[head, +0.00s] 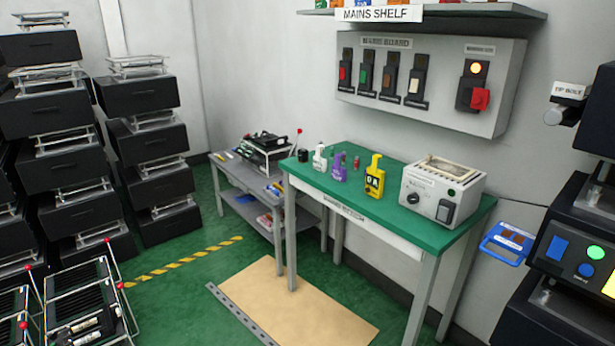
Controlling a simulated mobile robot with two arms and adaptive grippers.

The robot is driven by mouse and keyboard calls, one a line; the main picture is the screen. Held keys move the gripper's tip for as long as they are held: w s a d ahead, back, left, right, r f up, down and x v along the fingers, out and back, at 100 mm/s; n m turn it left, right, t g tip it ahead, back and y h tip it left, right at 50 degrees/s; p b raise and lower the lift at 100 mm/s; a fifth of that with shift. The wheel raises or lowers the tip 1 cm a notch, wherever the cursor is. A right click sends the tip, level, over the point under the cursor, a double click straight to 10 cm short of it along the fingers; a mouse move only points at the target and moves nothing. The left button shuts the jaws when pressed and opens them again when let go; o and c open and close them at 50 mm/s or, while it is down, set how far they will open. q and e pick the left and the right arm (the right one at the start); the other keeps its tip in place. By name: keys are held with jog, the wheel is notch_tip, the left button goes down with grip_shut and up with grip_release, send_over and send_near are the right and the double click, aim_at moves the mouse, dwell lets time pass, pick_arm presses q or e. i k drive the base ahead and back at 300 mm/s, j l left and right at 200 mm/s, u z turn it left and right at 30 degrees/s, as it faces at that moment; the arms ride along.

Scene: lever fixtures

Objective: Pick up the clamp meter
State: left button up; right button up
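A yellow and black hand-held device (374,176) stands upright on the green bench top (318,183), just left of the grey box. It has dark lettering on its front and a narrower top, and it looks like the clamp meter. A purple device (340,167) and a white one (319,159) of similar outline stand to its left; they are too small to tell apart by type. Neither of my grippers shows in the head view, and nothing visible touches the devices.
A grey box (413,208) with a dial stands on the bench's right. A switch panel (428,82) and shelf (455,12) are on the wall above. A grey side table (232,178) stands left.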

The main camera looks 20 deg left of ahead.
aim_at(375, 177)
jog(key=u, duration=0.15)
jog(key=z, duration=2.7)
jog(key=u, duration=2.7)
jog(key=i+j+z, duration=0.2)
jog(key=z, duration=0.2)
jog(key=i+j+z, duration=0.15)
jog(key=z, duration=0.3)
jog(key=j, duration=0.1)
